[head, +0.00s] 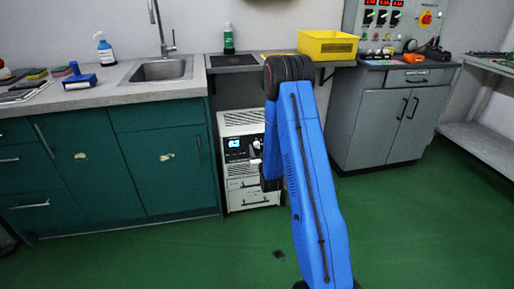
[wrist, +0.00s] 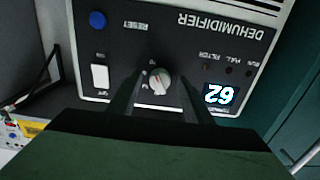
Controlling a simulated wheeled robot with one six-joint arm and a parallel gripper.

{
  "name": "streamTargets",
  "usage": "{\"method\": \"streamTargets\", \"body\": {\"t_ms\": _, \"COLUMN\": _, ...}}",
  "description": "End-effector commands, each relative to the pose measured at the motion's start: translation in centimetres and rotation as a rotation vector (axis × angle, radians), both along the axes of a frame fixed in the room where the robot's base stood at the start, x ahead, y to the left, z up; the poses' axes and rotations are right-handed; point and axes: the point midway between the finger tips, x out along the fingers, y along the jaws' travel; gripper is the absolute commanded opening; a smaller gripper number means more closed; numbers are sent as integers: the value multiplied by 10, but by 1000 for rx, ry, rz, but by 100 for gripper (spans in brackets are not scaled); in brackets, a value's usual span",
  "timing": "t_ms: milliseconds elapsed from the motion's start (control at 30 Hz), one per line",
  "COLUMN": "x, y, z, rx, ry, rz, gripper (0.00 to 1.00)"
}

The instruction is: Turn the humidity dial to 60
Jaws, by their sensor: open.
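The humidity dial (wrist: 160,80) is a small round pale knob on the dark panel of the dehumidifier (wrist: 190,35), which appears upside down in the wrist view. My gripper (wrist: 158,88) is open, with one finger on each side of the dial and gaps visible between fingers and knob. The lit display (wrist: 220,95) beside the dial shows digits that look like 62, inverted and hard to read surely. In the head view the white dehumidifier (head: 240,125) stands under the counter, its display (head: 235,143) lit. My arm hides its right part there.
A white rocker switch (wrist: 100,76) and a blue reset button (wrist: 97,20) sit on the panel near the dial. Green cabinets (head: 155,165) stand left of the dehumidifier, a grey cabinet (head: 375,120) to its right.

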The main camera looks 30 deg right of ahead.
Motion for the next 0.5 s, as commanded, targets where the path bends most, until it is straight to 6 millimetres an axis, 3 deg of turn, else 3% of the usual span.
{"method": "streamTargets", "body": {"t_ms": 200, "x": 0, "y": 0, "z": 0, "rx": 0, "ry": 0, "rz": 0, "gripper": 46}}
{"method": "streamTargets", "body": {"t_ms": 400, "x": 0, "y": 0, "z": 0, "rx": 0, "ry": 0, "rz": 0, "gripper": 5}}
{"method": "streamTargets", "body": {"t_ms": 500, "x": 0, "y": 0, "z": 0, "rx": -1, "ry": 0, "rz": 0, "gripper": 5}}
